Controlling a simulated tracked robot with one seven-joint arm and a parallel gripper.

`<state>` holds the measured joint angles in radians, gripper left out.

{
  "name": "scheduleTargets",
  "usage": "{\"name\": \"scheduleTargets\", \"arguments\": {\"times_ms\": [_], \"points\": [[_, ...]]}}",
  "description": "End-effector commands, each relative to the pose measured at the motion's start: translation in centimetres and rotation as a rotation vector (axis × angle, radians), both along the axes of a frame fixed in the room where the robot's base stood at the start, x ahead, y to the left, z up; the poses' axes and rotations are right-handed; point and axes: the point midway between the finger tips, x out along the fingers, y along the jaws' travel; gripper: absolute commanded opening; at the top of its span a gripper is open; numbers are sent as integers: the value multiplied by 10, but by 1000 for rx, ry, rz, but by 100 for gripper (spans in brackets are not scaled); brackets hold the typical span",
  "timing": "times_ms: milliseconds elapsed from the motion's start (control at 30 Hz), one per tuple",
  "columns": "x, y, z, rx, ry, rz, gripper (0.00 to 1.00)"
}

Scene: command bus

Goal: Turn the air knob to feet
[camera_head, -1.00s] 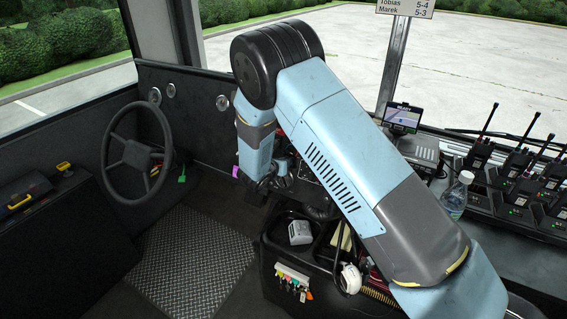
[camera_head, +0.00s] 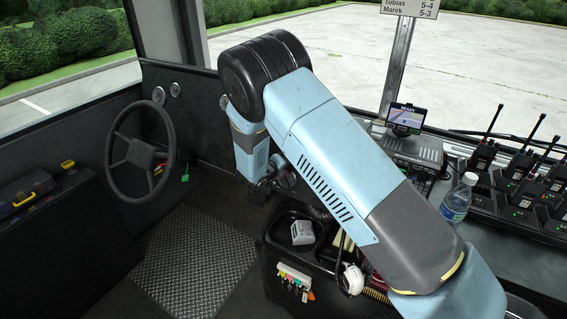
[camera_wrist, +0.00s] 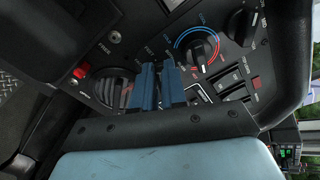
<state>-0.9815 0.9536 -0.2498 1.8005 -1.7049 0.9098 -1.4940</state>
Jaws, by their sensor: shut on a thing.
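In the wrist view, my gripper (camera_wrist: 163,70) reaches onto the dark control panel with its two blue fingers close together. The fingers are shut on the air knob, which they almost wholly cover. Small white marks show on the panel around the fingertips, too small to read surely, so I cannot tell the knob's setting. In the head view, my arm hides most of the panel and the fingertips.
In the wrist view, a temperature knob (camera_wrist: 200,52) with a blue-red arc and another knob (camera_wrist: 243,25) are to the right. A red button (camera_wrist: 79,73) is left. In the head view, a steering wheel (camera_head: 112,160) stands left and a bottle (camera_head: 456,202) right.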

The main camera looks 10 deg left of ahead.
Motion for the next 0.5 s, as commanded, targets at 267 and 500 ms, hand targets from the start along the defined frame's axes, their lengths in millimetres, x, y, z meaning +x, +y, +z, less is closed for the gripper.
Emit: {"name": "scheduleTargets", "arguments": {"times_ms": [267,500], "points": [[-2,7,-1,-126,45,60,0],[-2,6,-2,-176,63,79,0]]}}
